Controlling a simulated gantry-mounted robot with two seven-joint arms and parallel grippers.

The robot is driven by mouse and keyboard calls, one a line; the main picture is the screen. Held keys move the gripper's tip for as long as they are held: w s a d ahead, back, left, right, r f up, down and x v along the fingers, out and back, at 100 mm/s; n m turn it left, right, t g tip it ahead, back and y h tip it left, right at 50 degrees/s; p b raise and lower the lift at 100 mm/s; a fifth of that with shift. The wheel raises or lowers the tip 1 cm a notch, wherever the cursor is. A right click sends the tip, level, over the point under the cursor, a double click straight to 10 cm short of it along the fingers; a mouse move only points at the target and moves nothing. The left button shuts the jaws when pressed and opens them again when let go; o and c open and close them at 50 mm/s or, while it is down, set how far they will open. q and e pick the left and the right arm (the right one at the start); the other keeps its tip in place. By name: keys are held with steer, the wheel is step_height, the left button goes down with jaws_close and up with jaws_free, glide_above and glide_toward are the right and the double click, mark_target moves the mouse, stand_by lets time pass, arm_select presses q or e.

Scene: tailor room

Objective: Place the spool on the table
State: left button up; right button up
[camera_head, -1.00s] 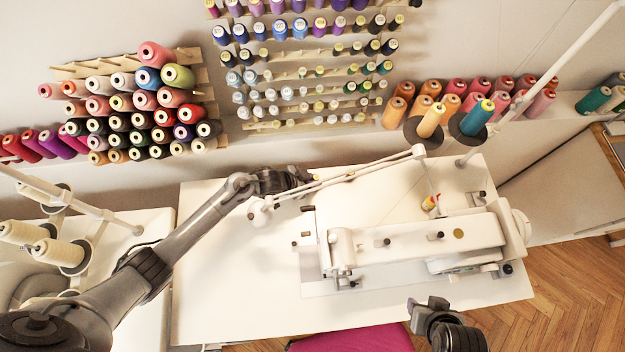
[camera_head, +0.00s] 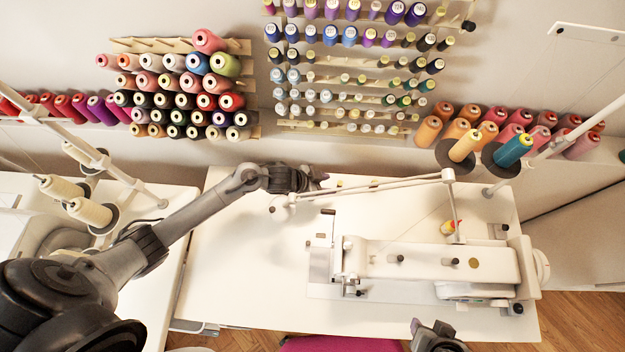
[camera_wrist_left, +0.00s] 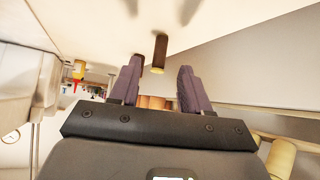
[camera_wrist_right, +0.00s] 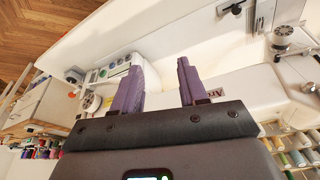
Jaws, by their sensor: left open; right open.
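In the left wrist view a small cylinder, which looks like the spool (camera_wrist_left: 159,58), has a dark brown side and a yellowish end. It appears between the spread purple fingers of my left gripper (camera_wrist_left: 158,80), with gaps on both sides, close to the white table (camera_wrist_left: 92,22). In the head view my left gripper (camera_head: 320,178) is open over the back edge of the table (camera_head: 250,270); a small yellowish thing (camera_head: 340,184) shows just right of its tips. My right gripper (camera_wrist_right: 160,80) is open and empty, at the table's front edge in the head view (camera_head: 432,328).
A white sewing machine (camera_head: 430,262) fills the table's right half, with a thin arm (camera_head: 365,187) stretching left close to my left gripper. Thread racks (camera_head: 180,100) line the wall behind. A spool stand (camera_head: 85,200) stands at the left. The table's left half is clear.

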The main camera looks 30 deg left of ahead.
arm_select(q)
steer(key=p+v, duration=0.1)
steer(key=v, duration=0.5)
steer(key=shift+s+r, duration=0.15)
steer(key=shift+r, duration=0.1)
steer(key=shift+a, duration=0.1)
